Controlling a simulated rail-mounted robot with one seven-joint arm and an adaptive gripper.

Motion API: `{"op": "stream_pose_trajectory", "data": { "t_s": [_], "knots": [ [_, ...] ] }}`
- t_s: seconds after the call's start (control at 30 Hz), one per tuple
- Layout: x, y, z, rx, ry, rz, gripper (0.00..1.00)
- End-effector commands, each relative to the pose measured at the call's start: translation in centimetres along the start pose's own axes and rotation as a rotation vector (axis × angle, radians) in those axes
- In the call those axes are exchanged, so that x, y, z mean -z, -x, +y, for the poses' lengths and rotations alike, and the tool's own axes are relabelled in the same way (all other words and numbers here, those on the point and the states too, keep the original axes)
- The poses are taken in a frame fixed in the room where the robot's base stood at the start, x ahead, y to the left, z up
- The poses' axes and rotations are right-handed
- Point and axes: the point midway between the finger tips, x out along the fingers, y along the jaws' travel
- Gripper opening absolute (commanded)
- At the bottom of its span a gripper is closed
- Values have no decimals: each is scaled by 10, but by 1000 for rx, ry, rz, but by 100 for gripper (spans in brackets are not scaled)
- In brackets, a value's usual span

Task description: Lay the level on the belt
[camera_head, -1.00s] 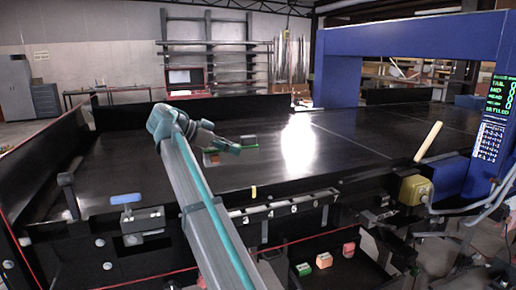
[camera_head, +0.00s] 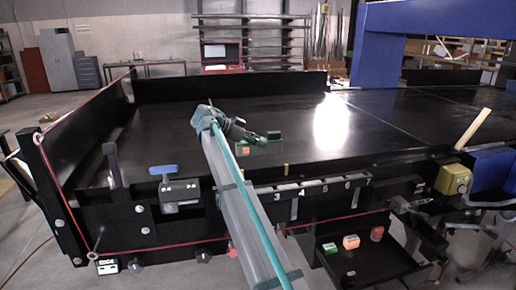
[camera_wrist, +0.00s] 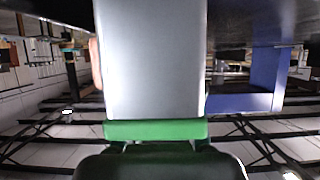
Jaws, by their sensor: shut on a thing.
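My gripper (camera_head: 262,139) is out over the black belt (camera_head: 180,125). It is shut on the level, which shows as a small green piece (camera_head: 274,134) at the fingertips in the head view. In the wrist view the level (camera_wrist: 155,129) shows close up as a green band, with a broad pale grey face beyond it. Dark gripper parts hide its near side. I cannot tell whether the level touches the belt. A small orange-brown patch (camera_head: 241,149) shows just below the gripper; what it belongs to is unclear.
A low black wall (camera_head: 230,86) closes the belt's far side. A blue arch (camera_head: 375,50) spans the belt at right. A lower tray (camera_head: 370,265) holds green, orange and red blocks. A yellow box (camera_head: 453,180) stands at the front right. The belt around the gripper looks mostly clear.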

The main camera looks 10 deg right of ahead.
Motion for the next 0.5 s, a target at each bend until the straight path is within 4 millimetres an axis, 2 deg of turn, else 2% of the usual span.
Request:
{"op": "stream_pose_trajectory", "data": {
  "t_s": [0.1,0.37,0.5],
  "knots": [
    [-9,-6,-12,0,0,1,0],
    [-20,-12,-21,0,-1,1,0],
    [-35,-21,-23,0,1,1,0]
  ]
}}
